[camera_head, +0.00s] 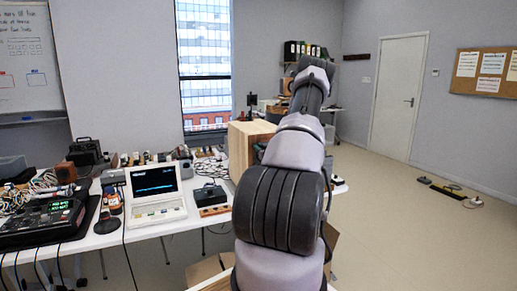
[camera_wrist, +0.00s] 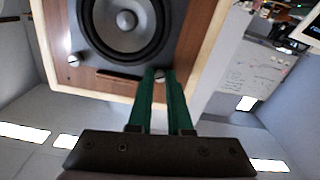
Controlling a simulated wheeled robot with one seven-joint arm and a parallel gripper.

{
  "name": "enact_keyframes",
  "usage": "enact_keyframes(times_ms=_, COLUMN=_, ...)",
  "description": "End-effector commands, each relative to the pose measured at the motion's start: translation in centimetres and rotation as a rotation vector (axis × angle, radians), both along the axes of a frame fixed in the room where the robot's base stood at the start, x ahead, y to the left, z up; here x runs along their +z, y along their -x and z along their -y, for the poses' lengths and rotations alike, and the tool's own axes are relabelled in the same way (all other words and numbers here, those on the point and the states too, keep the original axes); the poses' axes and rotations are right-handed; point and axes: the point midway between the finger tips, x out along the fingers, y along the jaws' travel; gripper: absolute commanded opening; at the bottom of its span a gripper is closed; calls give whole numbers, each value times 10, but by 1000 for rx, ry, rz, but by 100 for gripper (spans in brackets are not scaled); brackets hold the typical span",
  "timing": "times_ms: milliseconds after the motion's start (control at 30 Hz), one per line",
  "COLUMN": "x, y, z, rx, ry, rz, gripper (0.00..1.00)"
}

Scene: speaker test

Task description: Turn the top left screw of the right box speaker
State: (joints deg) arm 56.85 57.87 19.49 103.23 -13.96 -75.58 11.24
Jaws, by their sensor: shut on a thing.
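A box speaker (camera_wrist: 205,35) with a light wood edge, a brown front and a round dark cone with a grey centre fills the top of the wrist view, which looks upside down. A silver screw (camera_wrist: 160,77) sits at its lower right corner in that picture. The green fingers of my gripper (camera_wrist: 160,73) are closed around this screw at their tips. Another screw (camera_wrist: 73,60) shows at the lower left, with a dark slot between them. In the head view a light wood box (camera_head: 240,146) stands partly behind my arm; my gripper is hidden there.
A white table (camera_head: 150,230) on the left holds an old computer (camera_head: 154,195), a dark device with a green display (camera_head: 45,220), a small black-topped box (camera_head: 210,198) and cables. Open floor (camera_head: 400,230) lies to the right, with a few items near the wall.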

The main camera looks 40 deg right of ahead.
Motion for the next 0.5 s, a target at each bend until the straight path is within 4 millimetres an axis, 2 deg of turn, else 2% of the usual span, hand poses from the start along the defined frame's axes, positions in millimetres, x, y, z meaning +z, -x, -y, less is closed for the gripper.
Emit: enact_keyframes(times_ms=500, x=0, y=1, z=1, rx=-1, ry=-288, rz=69, gripper=0)
